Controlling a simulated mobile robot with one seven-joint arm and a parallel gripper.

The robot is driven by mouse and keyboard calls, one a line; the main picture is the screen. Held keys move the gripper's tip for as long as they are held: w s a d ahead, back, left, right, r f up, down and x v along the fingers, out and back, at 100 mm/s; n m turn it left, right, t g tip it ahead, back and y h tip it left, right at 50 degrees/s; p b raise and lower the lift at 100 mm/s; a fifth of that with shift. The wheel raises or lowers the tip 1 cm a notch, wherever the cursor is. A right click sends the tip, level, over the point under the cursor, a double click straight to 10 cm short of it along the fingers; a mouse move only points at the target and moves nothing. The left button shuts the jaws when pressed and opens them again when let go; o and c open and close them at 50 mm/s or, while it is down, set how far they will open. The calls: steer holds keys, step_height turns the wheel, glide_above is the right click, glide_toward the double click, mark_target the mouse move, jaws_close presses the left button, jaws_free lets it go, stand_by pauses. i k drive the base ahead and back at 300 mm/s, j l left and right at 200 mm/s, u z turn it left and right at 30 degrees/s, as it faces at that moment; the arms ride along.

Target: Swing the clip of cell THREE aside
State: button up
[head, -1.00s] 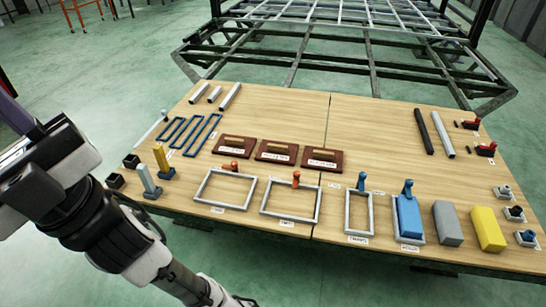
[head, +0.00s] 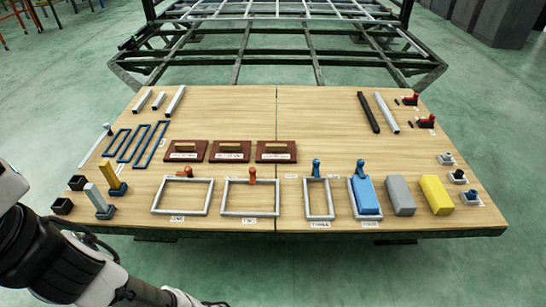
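Cell THREE (head: 331,200) is a narrow, empty silver frame near the table's front edge, right of the middle seam. Its label (head: 320,224) lies in front of it. The blue clip of cell THREE (head: 316,168) stands at the back side of the frame; which way it is turned is too small to tell. To the right, another cell (head: 380,212) holds a blue block (head: 368,196) and has a similar blue clip (head: 361,168). My arm shows at the lower left, away from the cell; my gripper is out of view.
Cells ONE (head: 154,198) and TWO (head: 224,202), with orange clips, lie to the left. A grey block (head: 399,196) and a yellow block (head: 437,195) stand to the right. Dark red boards (head: 230,151) lie behind. A steel frame (head: 260,52) stands beyond the table (head: 320,115).

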mark_target(316, 163)
steer(key=i+j, duration=0.1)
steer(key=i, duration=0.3)
steer(key=i+j, duration=0.1)
steer(key=i, duration=0.3)
steer(key=i+j, duration=0.15)
steer(key=i, duration=0.25)
steer(key=l+z, duration=0.05)
